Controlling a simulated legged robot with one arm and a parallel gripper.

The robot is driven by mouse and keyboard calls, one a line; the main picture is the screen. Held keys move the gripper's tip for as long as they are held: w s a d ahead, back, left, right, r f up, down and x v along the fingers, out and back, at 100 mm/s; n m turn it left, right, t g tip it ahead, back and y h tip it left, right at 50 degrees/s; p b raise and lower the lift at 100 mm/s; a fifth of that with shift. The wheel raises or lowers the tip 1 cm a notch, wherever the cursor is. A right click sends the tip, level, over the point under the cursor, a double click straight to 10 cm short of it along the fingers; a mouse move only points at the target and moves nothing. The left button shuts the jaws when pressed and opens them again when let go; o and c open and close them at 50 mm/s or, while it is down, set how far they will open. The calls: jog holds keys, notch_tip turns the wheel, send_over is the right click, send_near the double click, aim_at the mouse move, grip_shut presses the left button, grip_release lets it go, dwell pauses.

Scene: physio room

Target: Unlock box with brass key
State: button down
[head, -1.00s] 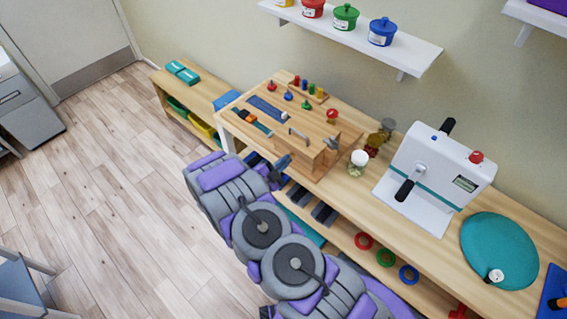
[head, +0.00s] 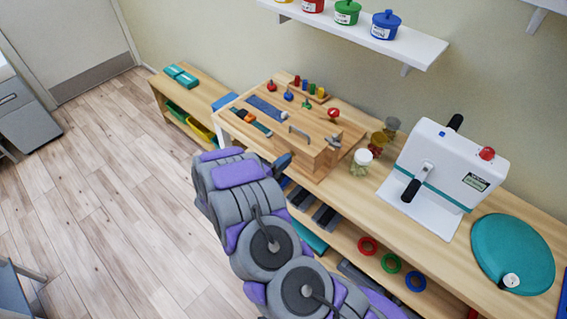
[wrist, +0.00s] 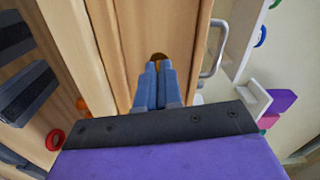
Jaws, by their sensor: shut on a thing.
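The wooden box (head: 310,155) stands on the bench top, with a metal handle on its top. The handle also shows in the wrist view (wrist: 214,52). My gripper (wrist: 158,68) is shut, its blue-grey fingers pointing at the box's wooden front panel (wrist: 140,25). A small brass-coloured piece, seemingly the brass key (wrist: 159,56), shows at the fingertips against the panel. Its shaft is hidden, and I cannot tell how deep it sits in a lock. In the head view my gripper (head: 284,160) is at the box's left front side, mostly hidden by my arm.
A board with coloured knobs and strips (head: 265,108) adjoins the box. Small jars (head: 361,160) stand to its right, then a white machine with black handles (head: 435,165) and a teal disc (head: 512,255). Coloured rings (head: 390,262) lie on the lower shelf. A wall shelf (head: 355,35) hangs above.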

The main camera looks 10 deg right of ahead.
jog(key=shift+f, duration=0.1)
jog(key=c, duration=1.3)
grip_release()
jog(key=p+v, duration=0.2)
jog(key=v, duration=1.5)
jog(key=shift+a, duration=0.15)
jog(key=shift+s, duration=0.1)
